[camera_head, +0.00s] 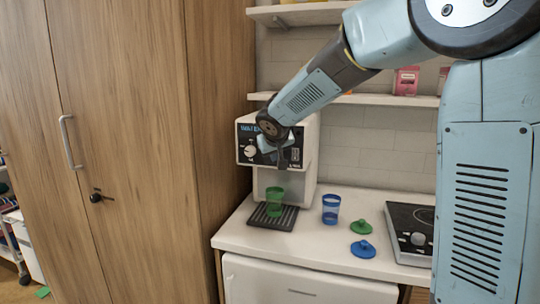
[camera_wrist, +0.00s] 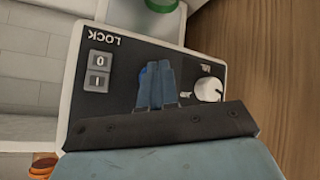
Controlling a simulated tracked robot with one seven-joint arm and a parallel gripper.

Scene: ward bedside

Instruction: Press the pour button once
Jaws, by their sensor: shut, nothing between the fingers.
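The water dispenser (camera_head: 308,150) is a white box with a dark front panel (camera_wrist: 122,62). My gripper (camera_head: 283,160) is in front of this panel with its fingers shut and empty. In the wrist view the panel appears upside down, and my shut fingers (camera_wrist: 162,78) point at its middle. A blue round edge, seemingly the pour button (camera_wrist: 145,72), shows beside and behind the fingers, mostly hidden. I cannot tell if the fingertips touch it. A white dial (camera_wrist: 208,89) and the LOCK switch (camera_wrist: 98,70) flank it. A green cup (camera_head: 275,200) stands on the drip tray (camera_head: 272,219) below.
A blue cup (camera_head: 331,208) stands right of the tray on the white counter (camera_head: 310,250). A green lid (camera_head: 361,227) and a blue lid (camera_head: 363,249) lie farther right, near a hot plate (camera_head: 408,222). A wooden cabinet (camera_head: 150,150) stands left. Shelves (camera_head: 385,99) are above.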

